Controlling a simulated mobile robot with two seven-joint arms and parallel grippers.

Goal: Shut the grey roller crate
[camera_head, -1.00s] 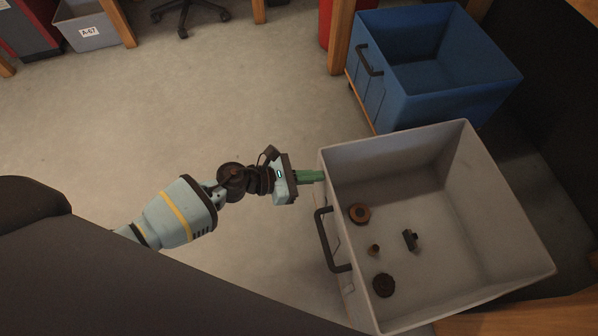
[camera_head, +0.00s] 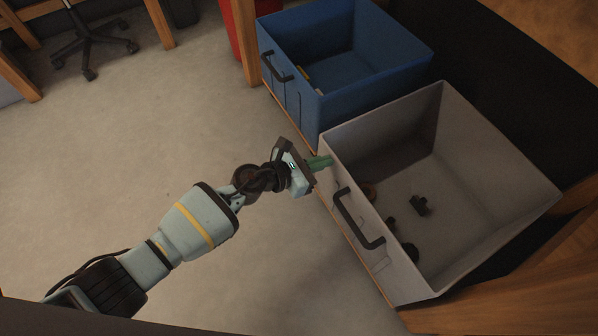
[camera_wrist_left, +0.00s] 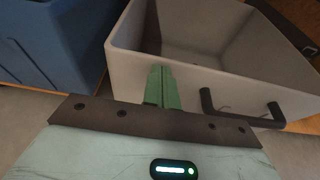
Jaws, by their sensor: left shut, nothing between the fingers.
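The grey roller crate (camera_head: 400,278) is at the right in the head view, under a wooden bench, with a dark handle (camera_head: 358,222) on its front wall. Several dark parts lie inside it. My left gripper (camera_head: 327,162) is shut and empty, its green fingertips at the crate's front wall near the far corner, beyond the handle. In the left wrist view the green fingers (camera_wrist_left: 161,88) lie against or very close to the grey front wall (camera_wrist_left: 205,92); I cannot tell if they touch. The right gripper is not in view.
A blue crate (camera_head: 300,95) stands beside the grey one, farther back, with its own dark handle. A wooden post (camera_head: 246,45) and a red object (camera_head: 238,30) are behind it. The floor (camera_head: 130,150) to the left is clear; an office chair (camera_head: 90,40) stands far back.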

